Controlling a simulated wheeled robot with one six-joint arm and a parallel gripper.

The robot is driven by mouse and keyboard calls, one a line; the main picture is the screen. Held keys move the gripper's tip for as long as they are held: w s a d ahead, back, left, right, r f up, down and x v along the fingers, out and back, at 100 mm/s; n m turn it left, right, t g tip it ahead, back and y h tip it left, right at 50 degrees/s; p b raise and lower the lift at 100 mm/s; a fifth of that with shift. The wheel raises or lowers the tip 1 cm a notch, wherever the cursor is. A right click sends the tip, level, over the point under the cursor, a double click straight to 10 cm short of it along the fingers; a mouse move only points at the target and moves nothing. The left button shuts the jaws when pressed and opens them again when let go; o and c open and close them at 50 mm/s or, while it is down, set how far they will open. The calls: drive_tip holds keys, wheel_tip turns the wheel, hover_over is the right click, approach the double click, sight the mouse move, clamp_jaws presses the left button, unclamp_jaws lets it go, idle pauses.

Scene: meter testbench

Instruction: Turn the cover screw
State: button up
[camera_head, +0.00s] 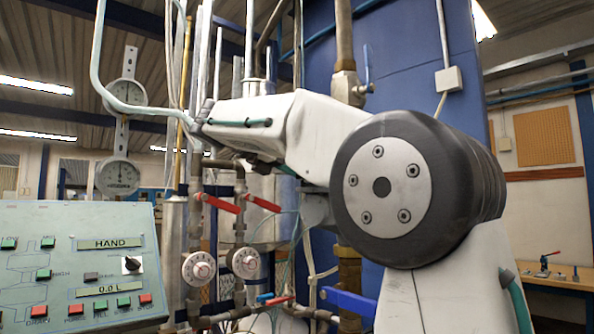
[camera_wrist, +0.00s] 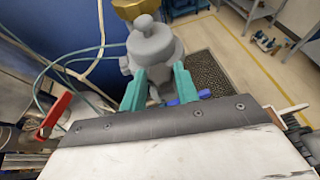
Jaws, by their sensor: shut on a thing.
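In the wrist view my gripper (camera_wrist: 158,74) has two teal fingers, one on each side of a grey rounded part. The grey part, which appears to be the cover screw (camera_wrist: 152,46), has a small round knob on top and a wider body below. The fingers are shut on its lower body; their exact contact faces are partly hidden. A brass fitting (camera_wrist: 133,8) is just beyond it. In the head view my white arm hides the gripper and the screw.
Red-handled valves (camera_head: 222,204) and dials (camera_head: 198,268) sit on pipes left of my arm. A control panel (camera_head: 80,265) stands at the lower left. In the wrist view a red lever (camera_wrist: 56,113) is at left, and open floor (camera_wrist: 235,60) lies to the right.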

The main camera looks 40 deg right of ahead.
drive_tip(key=shift+w+m+g, duration=0.1)
drive_tip(key=shift+m+g, duration=0.3)
drive_tip(key=shift+g, duration=0.1)
drive_tip(key=o, duration=1)
